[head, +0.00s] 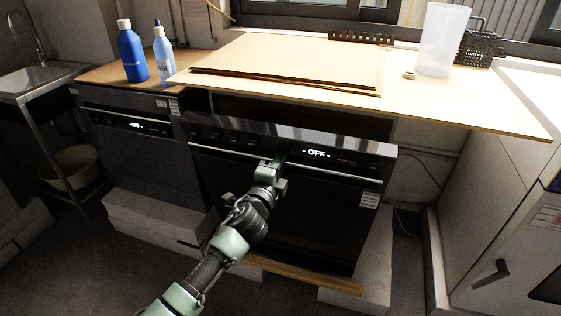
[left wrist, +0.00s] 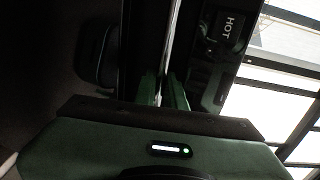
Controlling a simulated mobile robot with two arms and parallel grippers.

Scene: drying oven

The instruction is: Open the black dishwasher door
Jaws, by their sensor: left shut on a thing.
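The black dishwasher door (head: 290,215) is in the middle of the head view, below a control panel with an "OFF" display (head: 316,153). A thin silver handle bar (head: 340,174) runs across its upper part; the bar also shows in the left wrist view (left wrist: 175,35). My left gripper (head: 277,163) is at the middle of this handle and shut on it, its fingers (left wrist: 172,92) on either side of the bar. A dark gap shows above the shiny top edge. The door looks near upright; I cannot tell if it is slightly ajar. My right gripper is not in view.
A second dark appliance (head: 135,160) stands to the left. Pale blocks (head: 150,218) lie low at the sides. Floor shows in front.

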